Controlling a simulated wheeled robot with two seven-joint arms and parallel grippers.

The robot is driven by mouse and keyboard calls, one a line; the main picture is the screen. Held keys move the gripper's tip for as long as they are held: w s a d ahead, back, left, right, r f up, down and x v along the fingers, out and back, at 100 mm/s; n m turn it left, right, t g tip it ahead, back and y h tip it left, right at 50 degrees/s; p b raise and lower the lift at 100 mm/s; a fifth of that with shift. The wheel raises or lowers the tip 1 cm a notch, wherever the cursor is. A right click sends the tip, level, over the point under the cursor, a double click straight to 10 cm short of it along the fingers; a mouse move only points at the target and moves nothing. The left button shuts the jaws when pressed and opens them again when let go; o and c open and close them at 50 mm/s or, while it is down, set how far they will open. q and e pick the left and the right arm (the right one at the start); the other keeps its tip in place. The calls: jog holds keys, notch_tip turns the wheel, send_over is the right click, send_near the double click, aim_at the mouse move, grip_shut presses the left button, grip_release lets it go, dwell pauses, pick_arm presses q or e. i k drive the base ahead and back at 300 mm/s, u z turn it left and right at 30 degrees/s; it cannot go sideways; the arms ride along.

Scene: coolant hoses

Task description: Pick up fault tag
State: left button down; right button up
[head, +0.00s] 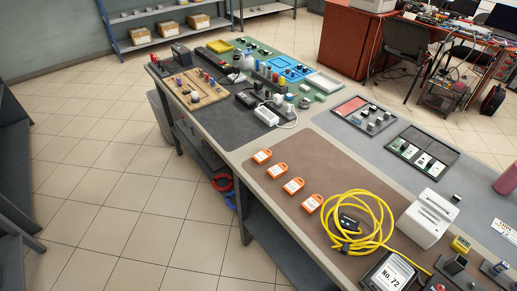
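Several small orange tags with white faces lie in a slanting row on the brown mat (335,165) along the bench's near left edge. They are the far tag (262,156), the one after it (276,171), a third (293,186) and the nearest one (312,204). Any print on them is too small to read, so I cannot tell which is the fault tag. They lie flat and apart from each other. Neither of my grippers is in view.
A coiled yellow cable (385,222) lies right of the nearest tag. Tools and trays crowd the bench's far end. Tiled floor (120,190) is clear to the left.

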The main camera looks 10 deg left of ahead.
aim_at(262, 157)
jog(key=u, duration=1.5)
jog(key=i, duration=2.95)
jog(key=z, duration=3.2)
